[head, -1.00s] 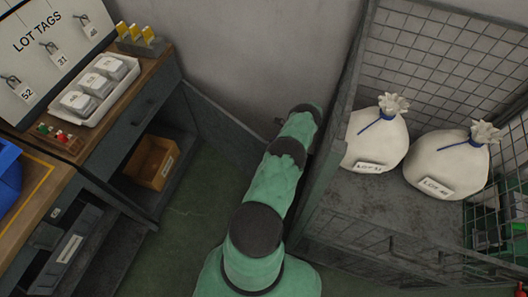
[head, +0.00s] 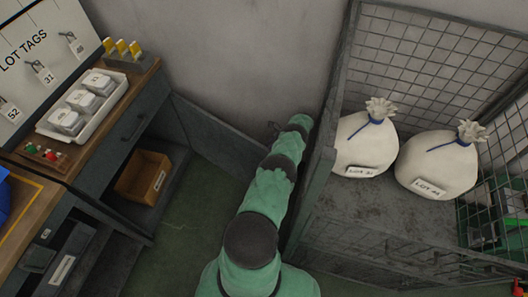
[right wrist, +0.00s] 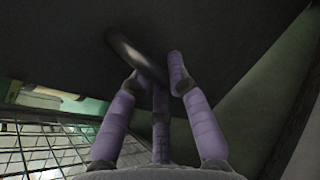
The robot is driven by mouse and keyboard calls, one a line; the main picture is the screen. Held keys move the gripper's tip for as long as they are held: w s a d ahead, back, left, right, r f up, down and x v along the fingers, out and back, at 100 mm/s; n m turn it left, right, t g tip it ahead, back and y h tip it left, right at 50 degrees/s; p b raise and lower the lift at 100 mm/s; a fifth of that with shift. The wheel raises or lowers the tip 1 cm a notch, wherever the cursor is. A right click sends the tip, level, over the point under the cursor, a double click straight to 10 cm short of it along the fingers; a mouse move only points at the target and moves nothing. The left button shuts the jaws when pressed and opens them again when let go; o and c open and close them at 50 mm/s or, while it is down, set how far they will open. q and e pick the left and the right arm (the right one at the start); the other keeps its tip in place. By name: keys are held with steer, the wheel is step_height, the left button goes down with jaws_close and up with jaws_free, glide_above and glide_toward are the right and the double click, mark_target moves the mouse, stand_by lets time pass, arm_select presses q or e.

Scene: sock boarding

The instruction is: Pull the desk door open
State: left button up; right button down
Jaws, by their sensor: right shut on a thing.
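The desk door (head: 215,126) is a grey panel standing out from the right side of the dark desk (head: 128,130), in front of the wall. The desk's lower compartment is open to view. In the right wrist view, the purple fingers of my right gripper (right wrist: 160,82) close around a dark bar handle (right wrist: 138,56) on a dark panel. In the head view my right arm reaches forward to the door's far end, and its fingers are mostly hidden there. My left gripper is in neither view.
An orange-brown bin (head: 143,177) sits in the desk compartment. A wire cage (head: 325,180) with two white sacks (head: 437,162) stands close to the right of my arm. Green floor (head: 190,215) is clear between desk and arm.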

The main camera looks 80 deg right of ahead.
steer(key=c, duration=1.4)
jaws_free()
